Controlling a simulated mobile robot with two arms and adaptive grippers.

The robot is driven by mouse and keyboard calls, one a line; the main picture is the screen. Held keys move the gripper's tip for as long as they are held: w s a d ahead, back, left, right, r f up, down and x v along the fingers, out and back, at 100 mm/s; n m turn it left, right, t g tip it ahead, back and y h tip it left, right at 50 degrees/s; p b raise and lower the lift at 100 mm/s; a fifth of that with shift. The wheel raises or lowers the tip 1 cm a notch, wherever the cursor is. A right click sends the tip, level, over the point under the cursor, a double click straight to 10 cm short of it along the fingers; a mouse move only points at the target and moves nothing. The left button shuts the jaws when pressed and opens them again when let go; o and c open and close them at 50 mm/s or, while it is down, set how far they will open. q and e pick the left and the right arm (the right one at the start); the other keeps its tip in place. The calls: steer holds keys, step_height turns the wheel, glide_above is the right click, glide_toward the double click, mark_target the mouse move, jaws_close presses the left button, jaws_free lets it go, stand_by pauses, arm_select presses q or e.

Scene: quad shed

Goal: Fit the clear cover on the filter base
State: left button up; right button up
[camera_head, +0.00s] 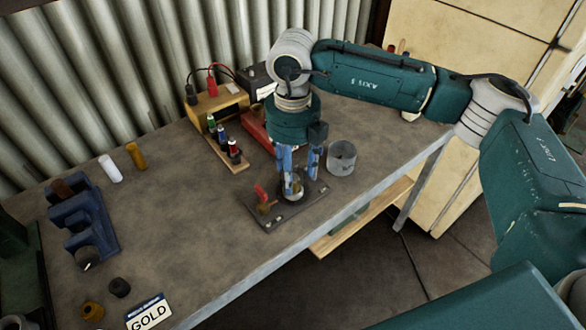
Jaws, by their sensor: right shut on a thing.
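A grey see-through cylinder, which looks like the clear cover (341,158), stands on the bench with its open rim up, just right of my right gripper. A dark flat plate (272,213) lies near the bench's front edge and carries a red-handled brass valve (264,199). My right gripper (293,186) points down over the plate, its blue fingers shut on a small round pale part. That part seems to be at the filter base on the plate; the fingers hide most of it. I cannot tell whether it touches the plate. My left gripper is out of view.
Behind the gripper are a wooden rack (228,153) of small coloured bottles, a red case (257,130) and a yellow box (217,104) with leads. The bench's middle left is clear.

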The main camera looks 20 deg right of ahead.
steer(key=o, duration=1.6)
steer(key=shift+o, duration=0.2)
steer(key=shift+r, duration=0.15)
steer(key=shift+r+p, duration=1.65)
steer(key=shift+r, duration=1.7)
